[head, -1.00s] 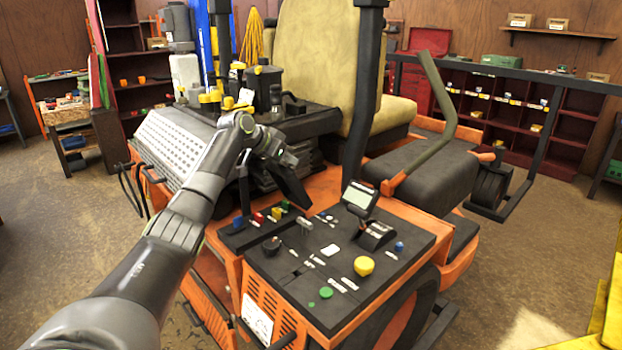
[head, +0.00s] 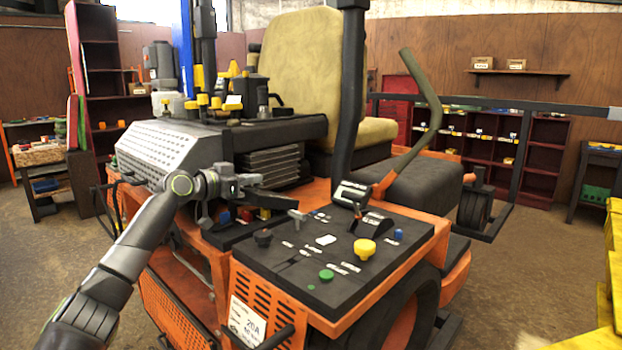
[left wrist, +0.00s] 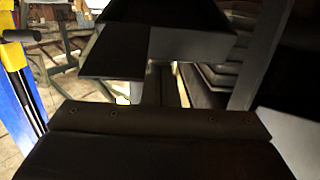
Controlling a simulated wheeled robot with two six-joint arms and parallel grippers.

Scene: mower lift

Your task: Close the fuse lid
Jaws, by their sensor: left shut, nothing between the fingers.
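My left gripper (head: 262,189) is shut and empty, level, just above the fuse box (head: 232,232) at the panel's left edge. Blue, red and yellow fuses (head: 245,214) show uncovered below it. I cannot make out the fuse lid clearly in the head view; the gripper and wrist cover part of that spot. In the left wrist view dark, shadowed blocks fill the middle, and I cannot tell whether one is the lid. My right gripper is not in view.
The control panel (head: 330,250) has a yellow knob (head: 364,248), a green button and a small display (head: 351,193). A black post (head: 348,100) rises behind it. The seat (head: 315,75) and a bent lever (head: 418,110) stand beyond. Yellow structure (head: 613,260) is at the right edge.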

